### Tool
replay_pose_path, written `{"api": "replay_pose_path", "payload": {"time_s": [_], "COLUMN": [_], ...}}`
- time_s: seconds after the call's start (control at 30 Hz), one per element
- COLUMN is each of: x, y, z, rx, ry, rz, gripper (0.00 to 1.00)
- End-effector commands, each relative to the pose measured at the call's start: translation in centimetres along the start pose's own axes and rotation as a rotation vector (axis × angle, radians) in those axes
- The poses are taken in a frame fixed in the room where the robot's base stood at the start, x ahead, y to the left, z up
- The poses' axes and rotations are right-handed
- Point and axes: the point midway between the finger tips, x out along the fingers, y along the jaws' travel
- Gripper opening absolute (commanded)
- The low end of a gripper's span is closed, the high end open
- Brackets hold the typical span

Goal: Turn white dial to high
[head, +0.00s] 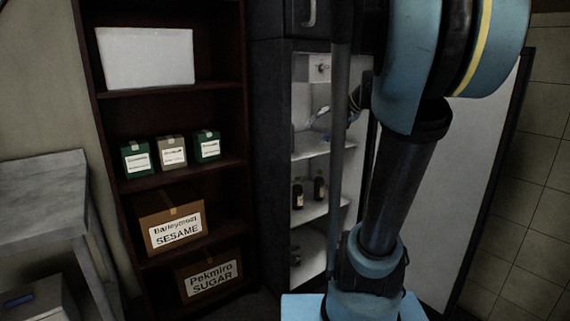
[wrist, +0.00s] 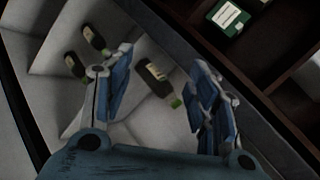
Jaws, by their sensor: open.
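A pale box with a small dark-centred knob (head: 321,68), likely the white dial, sits at the top inside the open fridge in the head view. Its setting is too small to read. In the wrist view my gripper (wrist: 158,100) is open, with its two blue fingers apart and nothing held. It points into the white fridge interior, and the dial cannot be made out there. In the head view my arm hides much of the fridge's right side and most of my gripper.
Dark bottles (head: 319,188) stand on a fridge shelf (head: 325,212); a bottle (wrist: 157,79) shows beyond my fingers. The open fridge door (head: 470,150) is at the right. A dark bookcase (head: 235,120) with boxes stands left, beside a grey table (head: 45,170).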

Motion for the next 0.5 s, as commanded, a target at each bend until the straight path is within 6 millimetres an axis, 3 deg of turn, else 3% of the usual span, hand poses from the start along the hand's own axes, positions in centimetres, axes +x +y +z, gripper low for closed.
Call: {"api": "replay_pose_path", "payload": {"time_s": [0.03, 0.2, 0.5], "x": [0.3, 0.9, 0.1], "y": [1.3, 6.5, 17.4], "z": [2.6, 10.3, 21.3], "rx": [-0.029, -0.128, -0.299], "ry": [-0.028, -0.117, -0.247], "rz": [0.042, 0.203, 0.496], "gripper": [0.54, 0.54, 0.54]}}
